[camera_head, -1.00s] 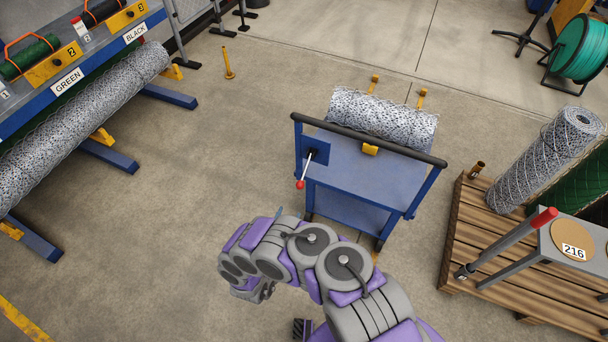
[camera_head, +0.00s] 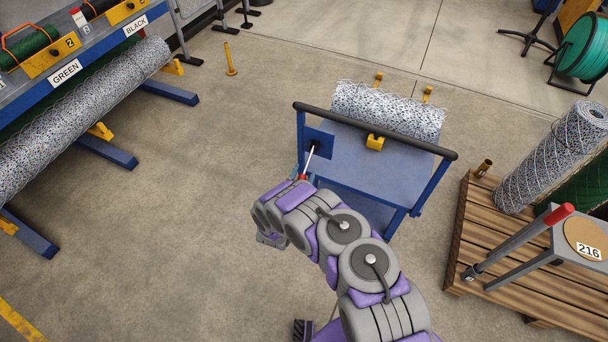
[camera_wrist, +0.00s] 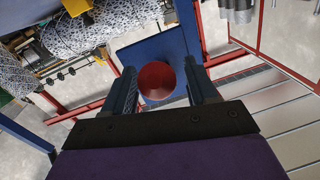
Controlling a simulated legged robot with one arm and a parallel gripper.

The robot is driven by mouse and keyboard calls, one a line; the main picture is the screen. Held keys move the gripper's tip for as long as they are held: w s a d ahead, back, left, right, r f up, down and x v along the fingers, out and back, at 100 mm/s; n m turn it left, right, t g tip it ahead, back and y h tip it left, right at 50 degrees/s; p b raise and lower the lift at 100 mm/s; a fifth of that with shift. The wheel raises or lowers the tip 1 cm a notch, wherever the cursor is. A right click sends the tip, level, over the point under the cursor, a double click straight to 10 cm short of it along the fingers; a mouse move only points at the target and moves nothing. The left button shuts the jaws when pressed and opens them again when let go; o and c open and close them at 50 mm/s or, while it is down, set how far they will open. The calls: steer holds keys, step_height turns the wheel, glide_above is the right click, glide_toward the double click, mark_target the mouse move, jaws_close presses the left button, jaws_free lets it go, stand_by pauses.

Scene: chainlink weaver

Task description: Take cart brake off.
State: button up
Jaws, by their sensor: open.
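The blue cart (camera_head: 362,165) stands in the middle of the head view, with a black handle bar along its near side. Its brake lever (camera_head: 309,159) comes out of a black pivot on a blue plate and slants down to a red knob (camera_head: 303,177). My gripper (camera_head: 303,178) is at the knob, mostly hidden behind my wrist in this view. In the wrist view my gripper (camera_wrist: 165,84) is open, with the red knob (camera_wrist: 157,80) between its two dark fingers. Small gaps seem to show at the sides; contact is hard to tell.
A mesh roll (camera_head: 388,112) lies on the cart between yellow stops. A wooden pallet (camera_head: 490,228) with upright rolls and a grey stand is on the right. A rack (camera_head: 60,80) with long rolls is on the left. The floor (camera_head: 190,215) between rack and cart is clear.

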steer(key=shift+w+d, duration=0.1)
steer(key=shift+w, duration=0.35)
jaws_close()
stand_by(0.3)
